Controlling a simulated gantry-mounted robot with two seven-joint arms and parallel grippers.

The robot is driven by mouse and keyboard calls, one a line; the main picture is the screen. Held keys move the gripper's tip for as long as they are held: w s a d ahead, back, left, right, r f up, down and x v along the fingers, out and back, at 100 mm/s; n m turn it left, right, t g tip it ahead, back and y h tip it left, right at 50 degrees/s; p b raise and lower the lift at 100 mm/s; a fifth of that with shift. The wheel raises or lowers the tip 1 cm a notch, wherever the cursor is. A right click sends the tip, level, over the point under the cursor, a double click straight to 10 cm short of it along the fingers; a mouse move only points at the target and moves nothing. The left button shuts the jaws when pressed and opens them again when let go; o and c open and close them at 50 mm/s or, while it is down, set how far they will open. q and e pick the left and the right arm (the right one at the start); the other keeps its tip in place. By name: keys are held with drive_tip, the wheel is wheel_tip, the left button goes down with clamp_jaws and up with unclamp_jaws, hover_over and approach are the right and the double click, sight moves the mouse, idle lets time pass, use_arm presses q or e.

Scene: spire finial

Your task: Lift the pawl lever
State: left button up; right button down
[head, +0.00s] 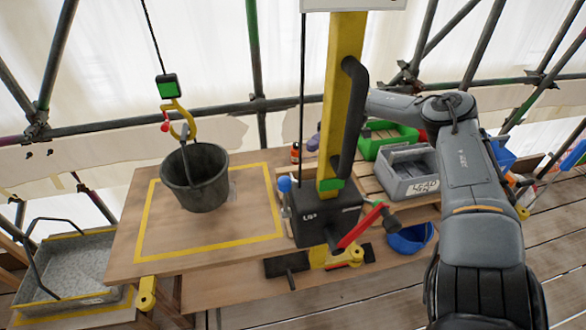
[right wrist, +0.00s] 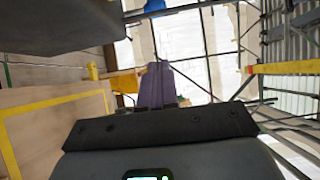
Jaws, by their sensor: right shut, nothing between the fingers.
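A red lever (head: 358,228), which looks like the pawl lever, slants up to the right at the front of the black winch box (head: 308,200). The box sits at the foot of a yellow post (head: 343,60). My right arm reaches in behind the post. Its shut purple fingertips (head: 313,142) seem to show just left of the post, behind the box and well away from the red lever. The wrist behind them is hidden by the post. In the right wrist view the fingers (right wrist: 156,85) are together and empty. My left gripper is not in view.
A dark bucket (head: 195,178) hangs from a yellow hook (head: 182,120) over the taped board (head: 150,258). A blue-knobbed rod (head: 284,184) stands left of the box. A grey crate (head: 408,173), green bin (head: 385,138) and blue bowl (head: 410,238) lie right.

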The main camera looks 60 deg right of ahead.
sight(285, 197)
drive_tip(key=s+p+x, duration=0.1)
drive_tip(key=x, duration=0.3)
drive_tip(key=p+x, duration=0.1)
drive_tip(key=x, duration=0.2)
drive_tip(key=s+p+x, duration=0.1)
drive_tip(key=x, duration=0.3)
drive_tip(key=shift+s+a+p, duration=0.2)
drive_tip(key=shift+a+p, duration=0.2)
drive_tip(key=shift+a, duration=0.4)
